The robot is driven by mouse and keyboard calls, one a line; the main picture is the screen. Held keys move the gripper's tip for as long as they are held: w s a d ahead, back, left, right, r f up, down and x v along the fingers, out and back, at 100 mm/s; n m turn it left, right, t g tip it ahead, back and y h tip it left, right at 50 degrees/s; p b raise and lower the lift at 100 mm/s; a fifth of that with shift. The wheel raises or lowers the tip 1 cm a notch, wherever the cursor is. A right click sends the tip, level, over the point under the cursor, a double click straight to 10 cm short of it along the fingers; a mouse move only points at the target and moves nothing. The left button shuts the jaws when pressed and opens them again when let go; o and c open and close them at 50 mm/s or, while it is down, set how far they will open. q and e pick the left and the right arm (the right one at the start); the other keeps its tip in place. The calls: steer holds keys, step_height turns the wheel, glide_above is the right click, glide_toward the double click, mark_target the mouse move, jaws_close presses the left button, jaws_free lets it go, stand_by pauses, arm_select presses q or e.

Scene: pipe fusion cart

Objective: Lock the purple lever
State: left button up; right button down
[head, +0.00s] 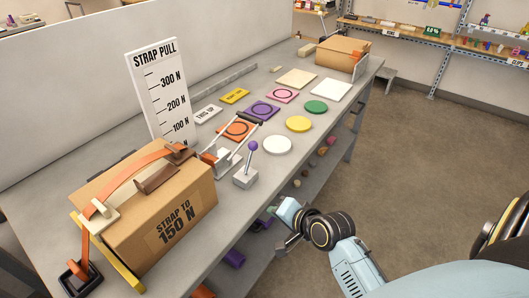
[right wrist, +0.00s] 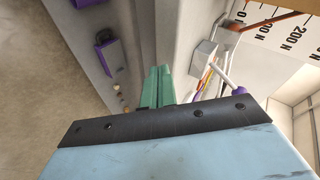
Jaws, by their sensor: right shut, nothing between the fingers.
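The purple lever is a thin grey stick with a purple ball knob (head: 252,146), standing on a small grey base block (head: 244,178) near the front edge of the bench. In the head view the stick is close to upright. The knob (right wrist: 237,92) and its base (right wrist: 204,56) also show in the right wrist view, right of the fingers. My right gripper (head: 284,242) is off the front edge of the bench, to the right of and below the lever, apart from it. Its green fingers (right wrist: 156,78) are shut and empty. My left gripper is out of view.
A strapped cardboard box (head: 160,222) stands left of the lever, with a strap pull scale board (head: 160,90) behind. A metal clamp frame (head: 222,158) is just behind the lever. Coloured discs and plates, such as a white disc (head: 277,145), lie to the right. The floor in front is clear.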

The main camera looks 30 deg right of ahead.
mark_target(249, 158)
steer(key=w+d+r+m+t+h, duration=0.3)
steer(key=w+d+r+m+t, duration=0.2)
steer(key=d+r+m, duration=0.3)
steer(key=r+m, duration=0.1)
steer(key=m, duration=0.1)
steer(key=shift+w+d+r+m, duration=0.15)
steer(key=shift+m, duration=0.15)
steer(key=shift+w, duration=0.1)
steer(key=b+x, duration=0.1)
steer(key=x, duration=0.9)
steer(key=shift+w+b, duration=0.1)
steer(key=shift+b, duration=0.2)
steer(key=a, duration=0.1)
steer(key=s+a+r+p, duration=0.1)
steer(key=a, duration=0.1)
steer(key=shift+a+r, duration=0.2)
steer(key=shift+r, duration=0.05)
steer(key=shift+s+a, duration=0.1)
steer(key=shift+a, duration=0.1)
